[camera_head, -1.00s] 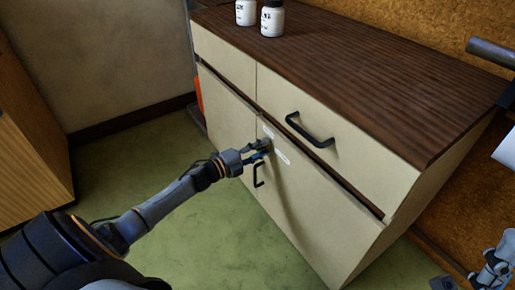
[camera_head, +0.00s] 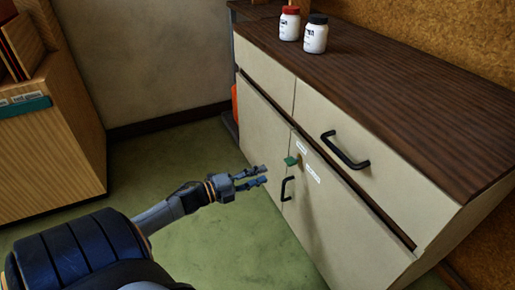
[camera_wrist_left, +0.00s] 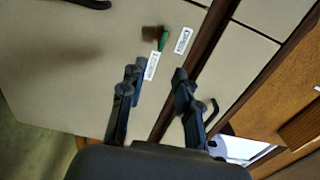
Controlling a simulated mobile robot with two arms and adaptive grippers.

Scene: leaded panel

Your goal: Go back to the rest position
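My left gripper (camera_head: 264,175) is in front of the pale cabinet (camera_head: 335,205), apart from its doors. Its two fingers are spread with nothing between them. The left wrist view also shows the open fingers (camera_wrist_left: 157,76), with the cabinet front beyond them. A small green piece (camera_head: 291,161), perhaps a key head, sticks out of the cabinet front near the top of the doors. It also shows in the left wrist view (camera_wrist_left: 163,40), beside a brownish round part. My right gripper is in neither view.
Black handles are on the drawer (camera_head: 345,150) and door (camera_head: 286,188). A red-capped bottle (camera_head: 289,23) and a black-capped bottle (camera_head: 315,36) stand on the dark wooden top. A wooden unit (camera_head: 50,150) stands left. Green floor (camera_head: 180,165) lies open between.

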